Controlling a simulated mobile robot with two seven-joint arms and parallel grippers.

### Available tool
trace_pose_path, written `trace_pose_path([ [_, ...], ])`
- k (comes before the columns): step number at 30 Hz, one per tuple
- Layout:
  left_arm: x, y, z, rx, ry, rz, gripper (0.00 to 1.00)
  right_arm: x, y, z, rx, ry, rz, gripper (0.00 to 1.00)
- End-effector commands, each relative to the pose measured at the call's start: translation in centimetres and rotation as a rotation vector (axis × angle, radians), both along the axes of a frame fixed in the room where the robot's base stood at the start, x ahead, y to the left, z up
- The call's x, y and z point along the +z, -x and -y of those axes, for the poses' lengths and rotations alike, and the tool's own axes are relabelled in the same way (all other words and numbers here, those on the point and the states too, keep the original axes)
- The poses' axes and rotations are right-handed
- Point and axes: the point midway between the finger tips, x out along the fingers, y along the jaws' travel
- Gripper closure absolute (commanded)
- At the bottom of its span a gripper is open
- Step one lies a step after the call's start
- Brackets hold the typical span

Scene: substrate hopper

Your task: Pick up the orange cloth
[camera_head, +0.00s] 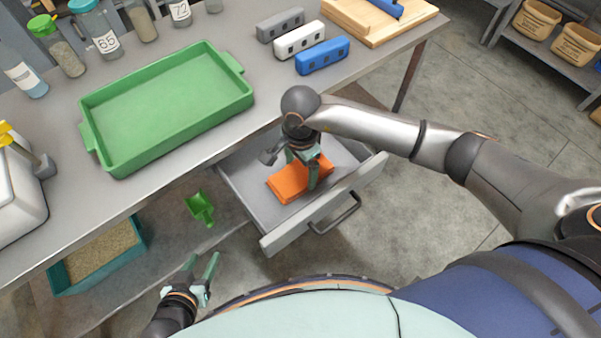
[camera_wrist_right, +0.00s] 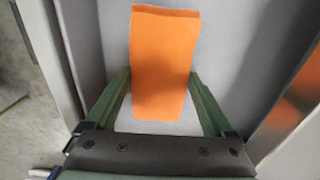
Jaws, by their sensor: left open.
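The folded orange cloth (camera_head: 288,183) lies in the open grey drawer (camera_head: 245,188) under the table. My right gripper (camera_head: 302,172) is down in the drawer over the cloth, with its fingers apart. In the right wrist view the cloth (camera_wrist_right: 165,60) lies between the two spread green fingers (camera_wrist_right: 160,74), one beside each long edge. Whether the fingertips touch the cloth is hard to tell. My left gripper (camera_head: 203,260) is open and empty at the lower left, away from the drawer.
On the table stand a green tray (camera_head: 170,105), several jars (camera_head: 95,30), and grey, white and blue blocks (camera_head: 322,55). A green scoop (camera_head: 200,208) and a teal bin (camera_head: 70,282) are below the table. The drawer's front wall and handle (camera_head: 338,215) stick out.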

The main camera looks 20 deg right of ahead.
Motion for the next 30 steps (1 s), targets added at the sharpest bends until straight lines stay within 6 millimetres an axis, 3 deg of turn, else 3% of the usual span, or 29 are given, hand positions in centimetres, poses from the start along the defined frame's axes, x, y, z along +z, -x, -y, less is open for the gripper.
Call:
trace_pose_path([
  [1,0.0,0.0,0.0,0.0,0.0,0.0,0.5,0.0,0.0,0.0,0.0,0.0,0.0,0.33],
  [11,0.0,0.0,0.0,-0.001,0.0,0.0,0.5,0.0,0.0,0.0,0.0,0.0,0.0,0.69],
  [22,0.1,0.0,0.0,-0.001,0.0,0.001,0.5,0.7,-0.1,0.0,-0.001,-0.001,0.003,0.69],
  [28,0.4,-0.1,0.0,0.0,0.0,0.004,0.5,3.4,-0.2,0.0,0.001,-0.001,0.005,0.69],
  [30,0.6,-0.1,0.0,0.001,0.0,0.006,0.5,4.4,0.9,-0.3,0.004,-0.001,0.004,0.69],
])
